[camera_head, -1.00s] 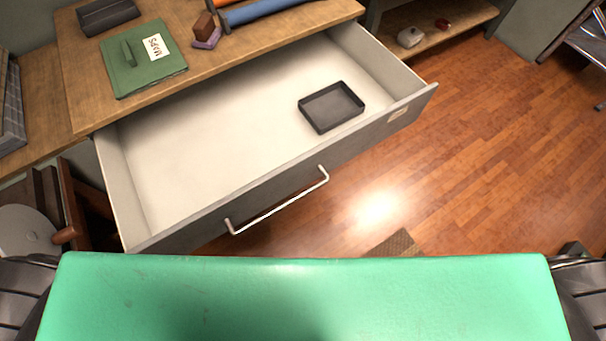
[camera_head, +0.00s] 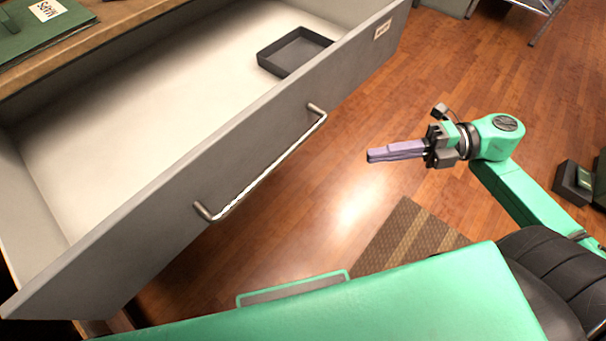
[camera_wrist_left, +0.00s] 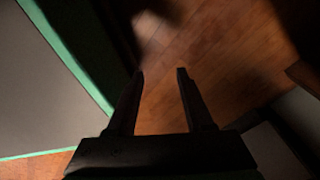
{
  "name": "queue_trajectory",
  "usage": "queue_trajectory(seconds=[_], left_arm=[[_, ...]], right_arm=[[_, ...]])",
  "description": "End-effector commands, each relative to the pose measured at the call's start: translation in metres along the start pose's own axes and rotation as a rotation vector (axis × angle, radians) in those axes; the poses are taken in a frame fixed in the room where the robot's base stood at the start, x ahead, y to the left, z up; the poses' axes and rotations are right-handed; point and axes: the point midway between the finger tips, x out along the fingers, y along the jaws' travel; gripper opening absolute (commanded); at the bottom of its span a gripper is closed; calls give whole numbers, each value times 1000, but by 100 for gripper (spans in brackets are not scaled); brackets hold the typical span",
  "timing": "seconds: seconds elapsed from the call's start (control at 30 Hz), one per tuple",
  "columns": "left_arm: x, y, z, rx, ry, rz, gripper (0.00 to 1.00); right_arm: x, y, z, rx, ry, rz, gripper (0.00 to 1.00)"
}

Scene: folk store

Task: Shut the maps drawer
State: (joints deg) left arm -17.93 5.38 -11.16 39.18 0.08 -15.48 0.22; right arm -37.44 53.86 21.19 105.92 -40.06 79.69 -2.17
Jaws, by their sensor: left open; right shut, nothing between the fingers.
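The wide grey drawer (camera_head: 255,142) stands pulled out from the cabinet, with a pale inside. Its silver bar handle (camera_head: 262,172) is on the front panel, and a small label (camera_head: 382,29) is near the panel's right end. A shallow black tray (camera_head: 272,62) lies in the drawer. My right gripper (camera_head: 380,155) is shut and empty, in the air over the floor, right of the handle and apart from it. My left gripper (camera_wrist_left: 161,75) is open and empty above the wooden floor in the left wrist view. It is not seen in the head view.
A green folder (camera_head: 45,32) with a MAPS label lies on the wooden top (camera_head: 110,38) above the drawer. A brown striped mat (camera_head: 410,240) lies on the floor. A dark box (camera_head: 572,185) is on the floor at right. The floor right of the drawer is mostly clear.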

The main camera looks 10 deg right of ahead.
Motion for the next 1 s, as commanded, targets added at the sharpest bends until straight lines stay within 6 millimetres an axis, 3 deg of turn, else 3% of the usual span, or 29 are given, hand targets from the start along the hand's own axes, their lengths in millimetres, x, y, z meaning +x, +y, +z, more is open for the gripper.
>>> queue_trajectory(seconds=[0.17, 0.5, 0.73, 1.0], left_arm=[[-4, 4, -3, -1, 5, 5, 52], [-1, 15, -12, -6, 6, 20, 52], [-1, 13, -19, -9, 5, 18, 52], [-2, 7, -21, -10, 5, 10, 52]], right_arm=[[23, 5, -1, 1, 1, 4, 0], [98, 5, 1, -1, -3, 8, 0], [119, 5, 25, 2, -8, 10, 0], [125, 5, 30, 5, -7, 7, 0]])
